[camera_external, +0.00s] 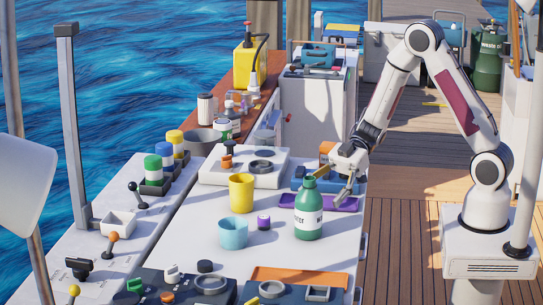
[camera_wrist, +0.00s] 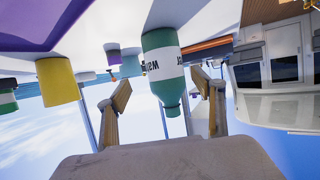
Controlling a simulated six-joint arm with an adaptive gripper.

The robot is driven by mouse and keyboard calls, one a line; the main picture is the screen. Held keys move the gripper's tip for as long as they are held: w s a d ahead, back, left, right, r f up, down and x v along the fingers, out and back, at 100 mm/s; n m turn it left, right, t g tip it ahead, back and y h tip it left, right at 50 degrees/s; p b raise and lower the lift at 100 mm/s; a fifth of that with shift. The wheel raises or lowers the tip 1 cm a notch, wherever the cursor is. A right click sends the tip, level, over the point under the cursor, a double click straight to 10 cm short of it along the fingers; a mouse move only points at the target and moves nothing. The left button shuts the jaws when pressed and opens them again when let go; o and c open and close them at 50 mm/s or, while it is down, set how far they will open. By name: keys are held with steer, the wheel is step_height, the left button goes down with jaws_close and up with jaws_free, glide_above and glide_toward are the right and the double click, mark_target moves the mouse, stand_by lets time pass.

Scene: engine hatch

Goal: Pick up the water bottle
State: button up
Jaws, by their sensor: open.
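My gripper (camera_external: 333,184) is open and empty, just up and right of the bottle in the external view. In the wrist view, which is upside down, the bottle (camera_wrist: 163,65) shows between my two spread fingers (camera_wrist: 163,90), with clear gaps at both sides. Its depth relative to the fingertips is hard to tell.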

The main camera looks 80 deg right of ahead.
mark_target(301, 222)
steer(key=shift+a, duration=0.1)
stand_by(0.3)
steer(key=shift+x, duration=1.2)
steer(key=shift+a+f, duration=0.1)
steer(key=shift+a, duration=0.05)
steer(key=shift+w+a+f, duration=0.15)
steer(key=shift+a, duration=0.4)
steer(key=shift+w+a+f, duration=0.1)
steer(key=shift+a+f, duration=0.05)
steer(key=shift+a, duration=0.45)
steer(key=shift+x, duration=1.35)
steer(key=shift+r, duration=0.1)
steer(key=c, duration=1.5)
